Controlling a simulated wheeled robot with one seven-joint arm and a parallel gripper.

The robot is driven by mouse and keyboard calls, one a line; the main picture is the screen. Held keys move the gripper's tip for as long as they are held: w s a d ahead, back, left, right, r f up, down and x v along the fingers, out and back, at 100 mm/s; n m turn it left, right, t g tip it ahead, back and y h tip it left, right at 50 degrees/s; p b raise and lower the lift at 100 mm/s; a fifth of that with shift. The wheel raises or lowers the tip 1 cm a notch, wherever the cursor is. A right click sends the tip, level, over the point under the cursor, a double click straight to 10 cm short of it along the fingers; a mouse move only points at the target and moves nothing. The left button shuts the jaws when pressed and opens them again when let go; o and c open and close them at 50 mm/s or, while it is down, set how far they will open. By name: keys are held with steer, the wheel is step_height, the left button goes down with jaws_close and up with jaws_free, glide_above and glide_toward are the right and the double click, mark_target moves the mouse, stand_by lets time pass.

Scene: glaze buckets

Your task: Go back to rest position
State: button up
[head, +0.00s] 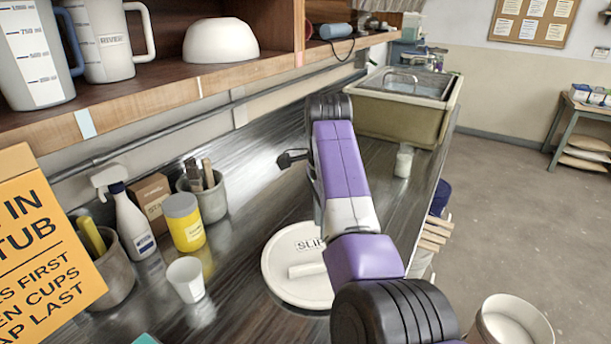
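My purple, white and black arm reaches from the bottom right over the dark counter (235,255) and bends at a black joint near the wall side. A small black part of what seems to be my gripper (289,158) pokes out to the left behind the arm, above the counter. The rest of it is hidden by my arm. I cannot see its fingers clearly or whether it holds anything.
A round white lid (285,270) marked "SLIP" lies beneath my arm. A white cup (186,279), yellow jar (183,222) and spray bottle (132,220) stand left. A sink tub (400,115) is behind. A wooden shelf (200,85) overhangs the counter. A bucket (510,320) stands lower right.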

steer(key=w+d+r+n+t, duration=0.25)
steer(key=w+n+t, duration=0.35)
steer(key=w+t, duration=0.45)
steer(key=s+d+f+n+t, duration=0.5)
steer(key=s+d+f+n, duration=0.1)
steer(key=s+f, duration=0.2)
steer(key=s+d+f+n, duration=0.1)
steer(key=s+n, duration=0.1)
steer(key=s, duration=2.4)
steer(key=s+d+f+n, duration=0.1)
steer(key=s+n, duration=0.1)
steer(key=s, duration=2.5)
steer(key=shift+s+d+g, duration=0.3)
steer(key=shift+g, duration=0.05)
